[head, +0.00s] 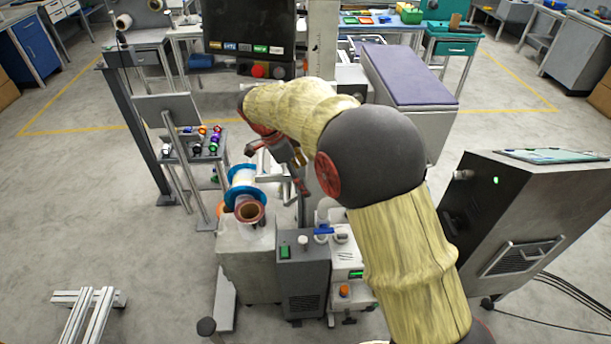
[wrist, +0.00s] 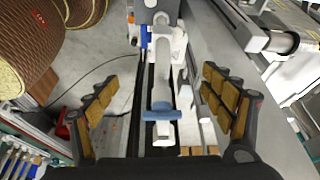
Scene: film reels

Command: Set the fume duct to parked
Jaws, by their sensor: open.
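I cannot tell for sure which part is the fume duct. In the wrist view, a pale tube-like part with a blue crosspiece (wrist: 162,112) lies between my spread fingers, below a grey block (wrist: 155,10). The fingers stand apart on both sides and do not visibly touch it. My gripper (wrist: 162,88) is open and empty. In the head view, my gripper (head: 285,163) hangs over the machine, right of a blue-rimmed reel (head: 240,194) and a copper-coloured ring (head: 249,211). My arm hides part of the machine behind it.
A grey cabinet with a green button (head: 303,275) stands at the front, with a blue-handled valve (head: 324,230) beside it. A dark control panel (head: 249,35) with a red button is behind. A large grey cabinet (head: 520,215) stands right. Floor at left is mostly clear.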

